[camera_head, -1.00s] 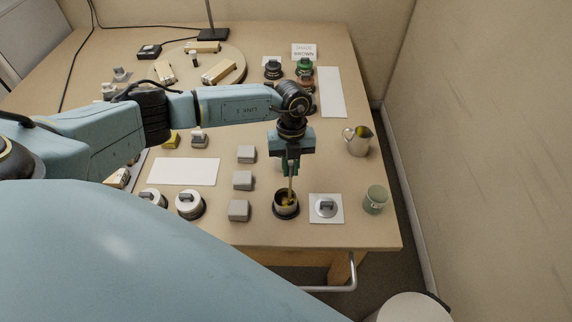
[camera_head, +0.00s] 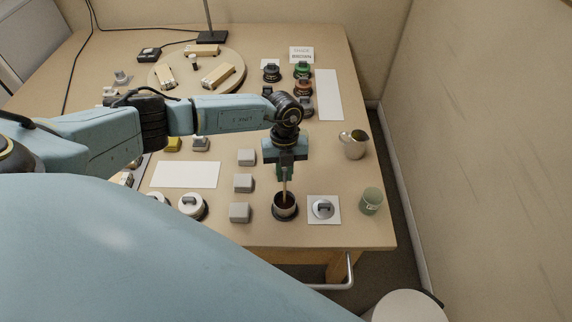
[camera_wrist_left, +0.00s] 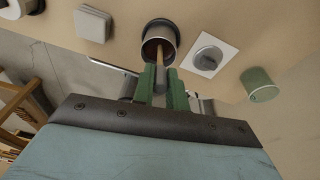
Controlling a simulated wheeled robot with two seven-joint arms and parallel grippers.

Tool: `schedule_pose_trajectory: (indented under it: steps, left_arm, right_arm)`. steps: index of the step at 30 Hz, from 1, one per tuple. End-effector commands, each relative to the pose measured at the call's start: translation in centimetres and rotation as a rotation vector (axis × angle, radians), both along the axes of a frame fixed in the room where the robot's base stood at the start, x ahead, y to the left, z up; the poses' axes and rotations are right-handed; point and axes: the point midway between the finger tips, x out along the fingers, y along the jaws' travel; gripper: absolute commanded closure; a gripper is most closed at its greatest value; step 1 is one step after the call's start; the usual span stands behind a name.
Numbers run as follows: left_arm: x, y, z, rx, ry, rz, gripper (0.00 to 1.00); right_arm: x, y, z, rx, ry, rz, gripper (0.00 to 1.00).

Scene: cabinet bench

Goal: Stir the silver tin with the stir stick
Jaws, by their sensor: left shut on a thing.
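The silver tin (camera_head: 276,212) stands upright on a dark round base near the table's front edge. Dark reddish-brown contents show inside it. In the left wrist view the tin (camera_wrist_left: 174,36) is just beyond the fingertips. My left gripper (camera_head: 285,176) points down above the tin and is shut on the stir stick (camera_head: 284,188). The stick also shows between the green fingers of my left gripper (camera_wrist_left: 162,75) in the wrist view, its lower end inside the tin. The stick's tip is hidden in the contents. My right gripper is not in view.
A lid (camera_head: 323,209) on a white card and a green cup (camera_head: 371,202) stand right of the tin. A metal pitcher (camera_head: 354,146) is behind them. Grey blocks (camera_head: 239,212) stand left. Small dark pots (camera_head: 302,88) stand at the back.

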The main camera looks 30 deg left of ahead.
Motion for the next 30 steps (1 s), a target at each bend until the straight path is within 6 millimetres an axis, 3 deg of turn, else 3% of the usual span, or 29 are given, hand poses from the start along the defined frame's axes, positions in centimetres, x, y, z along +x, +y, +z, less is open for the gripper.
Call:
schedule_pose_trajectory:
  steps: [14, 30]
  left_arm:
    - [-0.2, -0.1, 0.1, 0.0, 0.0, 0.0, 1.0]
    - [0.5, 0.3, 4.2, 0.0, -0.001, 0.0, 1.0]
  right_arm:
    - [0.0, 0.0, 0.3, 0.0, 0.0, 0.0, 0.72]
    - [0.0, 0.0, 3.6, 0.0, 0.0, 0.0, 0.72]
